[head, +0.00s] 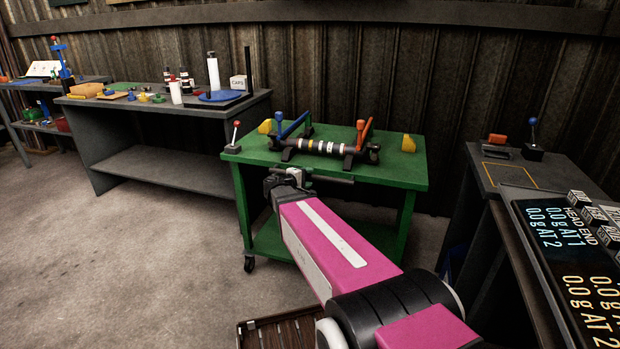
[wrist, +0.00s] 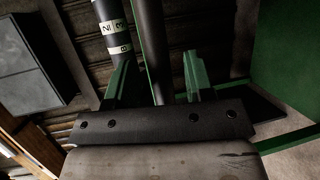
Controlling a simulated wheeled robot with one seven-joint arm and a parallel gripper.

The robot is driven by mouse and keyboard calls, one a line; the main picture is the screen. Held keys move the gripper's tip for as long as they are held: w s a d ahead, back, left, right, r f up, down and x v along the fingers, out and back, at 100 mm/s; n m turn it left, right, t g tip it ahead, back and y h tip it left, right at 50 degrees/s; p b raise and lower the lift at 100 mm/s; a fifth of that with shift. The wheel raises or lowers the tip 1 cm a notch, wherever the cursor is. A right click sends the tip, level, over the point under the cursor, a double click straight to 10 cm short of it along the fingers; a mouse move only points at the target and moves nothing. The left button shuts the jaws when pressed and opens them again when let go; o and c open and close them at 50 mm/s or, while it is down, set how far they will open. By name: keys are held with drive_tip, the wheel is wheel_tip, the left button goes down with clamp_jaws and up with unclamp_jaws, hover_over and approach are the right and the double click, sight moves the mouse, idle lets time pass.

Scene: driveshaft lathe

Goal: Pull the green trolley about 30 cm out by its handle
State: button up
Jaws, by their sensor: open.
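The green trolley (head: 402,172) stands on casters in the middle of the head view, with a flat top and a lower shelf. Its dark handle bar (head: 328,178) runs along the front edge of the top. My gripper (head: 284,178) is at the left part of this handle, in front of the trolley. In the wrist view my gripper (wrist: 158,72) is open, and the dark handle bar (wrist: 150,35) passes between its two fingers. The fingers do not look closed on it. Contact with either finger cannot be told.
A banded shaft (head: 325,147) lies in black supports on the trolley top, beside red and blue levers. A grey bench (head: 165,165) stands left, a dark cabinet (head: 520,175) right. A display panel (head: 570,250) is near right. The floor (head: 130,270) in front-left is clear.

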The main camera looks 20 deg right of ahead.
drive_tip(key=v, duration=0.9)
drive_tip(key=s+d+f+m+g+y, duration=0.35)
drive_tip(key=s+f+g+y, duration=0.25)
drive_tip(key=s+f, duration=0.5)
drive_tip(key=s+a+f+m+g+y, duration=0.2)
drive_tip(key=s+a+f+m+y, duration=0.2)
drive_tip(key=f+y, duration=0.3)
drive_tip(key=shift+a+g, duration=0.35)
drive_tip(key=shift+g, duration=0.05)
idle(1.1)
